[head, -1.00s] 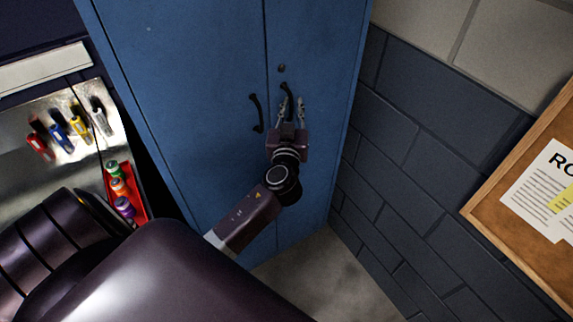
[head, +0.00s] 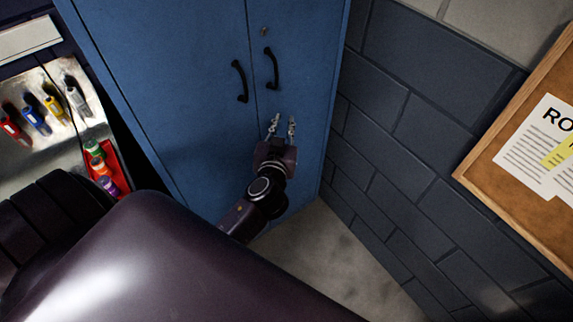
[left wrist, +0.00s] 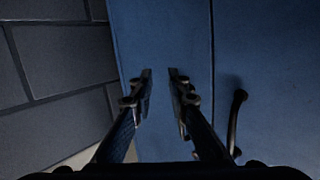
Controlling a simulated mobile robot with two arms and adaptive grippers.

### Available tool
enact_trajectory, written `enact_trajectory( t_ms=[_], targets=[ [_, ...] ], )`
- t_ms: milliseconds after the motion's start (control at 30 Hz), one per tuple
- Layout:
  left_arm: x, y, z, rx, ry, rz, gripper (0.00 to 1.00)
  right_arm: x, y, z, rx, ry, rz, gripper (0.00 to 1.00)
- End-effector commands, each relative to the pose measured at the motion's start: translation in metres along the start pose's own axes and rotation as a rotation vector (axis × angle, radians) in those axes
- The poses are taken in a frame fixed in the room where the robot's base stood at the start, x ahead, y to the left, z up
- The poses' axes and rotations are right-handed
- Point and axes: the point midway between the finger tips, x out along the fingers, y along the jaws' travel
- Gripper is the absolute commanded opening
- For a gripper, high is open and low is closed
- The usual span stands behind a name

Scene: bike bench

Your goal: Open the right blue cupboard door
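The blue cupboard's right door (head: 305,75) is shut, flush beside the left door (head: 190,90). The right door's black handle (head: 272,68) is upright next to the seam; the left door's black handle (head: 240,81) is across it. My left gripper (head: 282,126) is open and empty, below the right handle and apart from it. In the left wrist view the two spread fingers (left wrist: 160,75) have only blue door between their tips. A dark handle (left wrist: 235,120) shows there across the seam, likely the left door's. My right gripper is not in view.
A dark brick wall (head: 400,150) stands close to the right of the cupboard, with a cork board (head: 510,180) on it. Bare floor (head: 320,250) shows below the cupboard.

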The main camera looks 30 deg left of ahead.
Motion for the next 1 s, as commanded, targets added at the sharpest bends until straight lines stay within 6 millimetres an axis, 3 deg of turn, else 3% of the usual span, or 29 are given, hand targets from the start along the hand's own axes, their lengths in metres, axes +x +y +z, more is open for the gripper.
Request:
enact_trajectory(
  t_ms=[700, 1000],
  targets=[
    [-0.001, 0.023, 0.143, 0.144, -0.247, 0.102, 0.15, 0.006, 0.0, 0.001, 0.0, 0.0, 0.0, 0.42],
    [-0.007, 0.027, 0.185, 0.181, -0.318, 0.134, 0.15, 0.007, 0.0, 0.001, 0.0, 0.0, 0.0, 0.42]
  ],
)
